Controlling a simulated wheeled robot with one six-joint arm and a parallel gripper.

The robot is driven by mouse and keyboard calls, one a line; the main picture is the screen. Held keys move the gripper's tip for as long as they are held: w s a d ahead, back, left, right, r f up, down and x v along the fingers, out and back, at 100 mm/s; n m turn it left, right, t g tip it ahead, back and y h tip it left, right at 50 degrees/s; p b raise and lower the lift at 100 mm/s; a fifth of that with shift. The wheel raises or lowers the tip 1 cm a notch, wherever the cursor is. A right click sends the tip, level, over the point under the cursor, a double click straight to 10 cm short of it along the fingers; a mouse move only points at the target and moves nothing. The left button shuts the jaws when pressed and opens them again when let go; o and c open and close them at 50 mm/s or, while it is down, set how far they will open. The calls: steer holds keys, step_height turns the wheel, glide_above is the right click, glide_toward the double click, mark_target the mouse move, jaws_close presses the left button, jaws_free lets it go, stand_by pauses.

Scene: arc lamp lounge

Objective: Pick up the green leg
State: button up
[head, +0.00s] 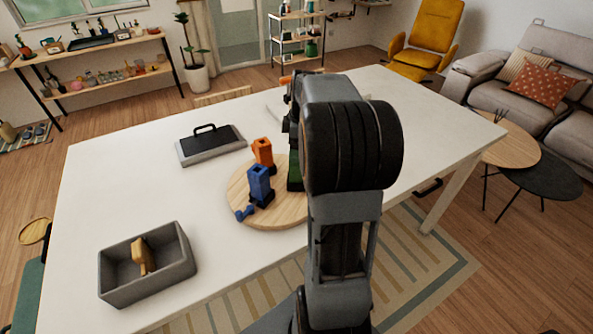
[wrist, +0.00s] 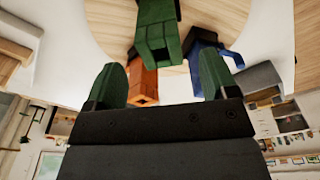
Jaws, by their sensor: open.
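The green leg (wrist: 157,38) is a blocky, hollow-ended piece at the top middle of the wrist view, over the round wooden board (wrist: 110,22). My gripper (wrist: 168,66) is open, its two green-padded fingers spread and empty. The green leg's near end lies just beyond the fingertips, roughly between them in the picture; I cannot tell the exact gap. In the head view my arm hides most of this spot, and only a dark green strip (head: 295,172) shows beside it. An orange leg (wrist: 142,82) and a blue leg (wrist: 208,68) flank the green leg.
On the white table (head: 120,190), the orange leg (head: 263,152) and blue leg (head: 259,184) stand close together on the board (head: 236,198). A grey bin (head: 178,266) holds a yellow piece (head: 143,255). A black-and-grey handled box (head: 210,146) sits behind. The table's left is mostly clear.

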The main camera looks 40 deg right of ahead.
mark_target(296, 171)
steer(key=shift+w+a+f+p, duration=0.1)
steer(key=shift+f+p, duration=0.15)
steer(key=shift+f, duration=1)
steer(key=shift+a+f+p, duration=0.1)
steer(key=shift+f+p, duration=0.1)
steer(key=shift+f, duration=1.05)
steer(key=c, duration=1.2)
